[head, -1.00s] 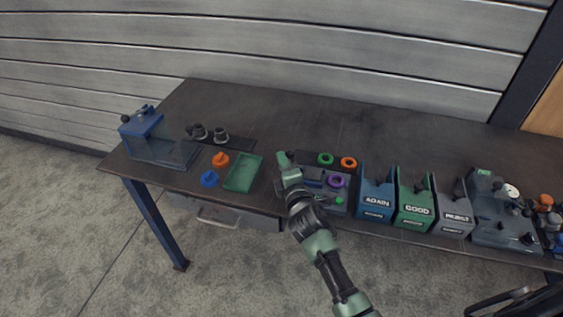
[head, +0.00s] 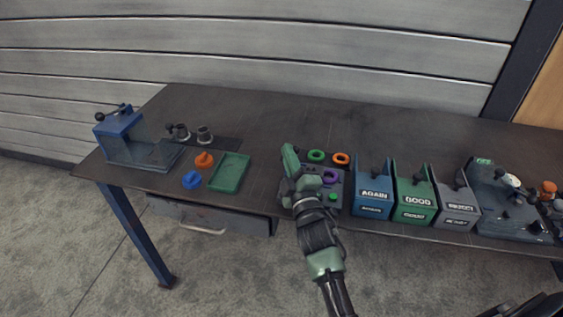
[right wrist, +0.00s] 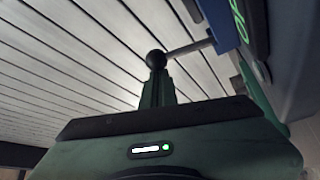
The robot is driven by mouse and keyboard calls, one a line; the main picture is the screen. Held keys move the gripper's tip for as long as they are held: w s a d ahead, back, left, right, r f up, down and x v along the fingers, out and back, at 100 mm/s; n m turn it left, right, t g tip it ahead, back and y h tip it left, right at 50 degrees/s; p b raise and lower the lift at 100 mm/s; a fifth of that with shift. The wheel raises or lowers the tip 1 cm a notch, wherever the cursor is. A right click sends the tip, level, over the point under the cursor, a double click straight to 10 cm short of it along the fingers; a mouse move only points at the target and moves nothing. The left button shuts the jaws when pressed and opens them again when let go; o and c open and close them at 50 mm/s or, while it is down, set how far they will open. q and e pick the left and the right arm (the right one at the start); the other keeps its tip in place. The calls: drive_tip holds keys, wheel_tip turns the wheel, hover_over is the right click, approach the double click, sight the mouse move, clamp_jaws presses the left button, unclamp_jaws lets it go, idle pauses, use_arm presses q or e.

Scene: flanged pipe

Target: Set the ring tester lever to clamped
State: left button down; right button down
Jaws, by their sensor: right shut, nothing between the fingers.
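The ring tester (head: 339,188) is the grey box near the table's front edge, with a purple ring (head: 331,176) and a green button (head: 333,197) on it. My right gripper (head: 290,153) is over its left side, shut and empty, and hides part of it. In the right wrist view, the lever's black ball knob (right wrist: 156,59) shows at the tips of my shut fingers (right wrist: 157,88). Its thin rod (right wrist: 188,47) runs right to a blue mount. I cannot tell whether knob and fingers touch. My left gripper is not in view.
Green (head: 316,155) and orange (head: 341,158) rings lie behind the tester. Blue (head: 373,197), green (head: 413,202) and grey (head: 456,208) bins stand close on its right. A green tray (head: 229,173) lies to its left. The back of the table is clear.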

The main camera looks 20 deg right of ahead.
drive_tip(key=shift+s+d, duration=0.45)
drive_tip(key=shift+d, duration=0.2)
drive_tip(key=shift+s+d+f, duration=0.1)
drive_tip(key=shift+d+f, duration=0.05)
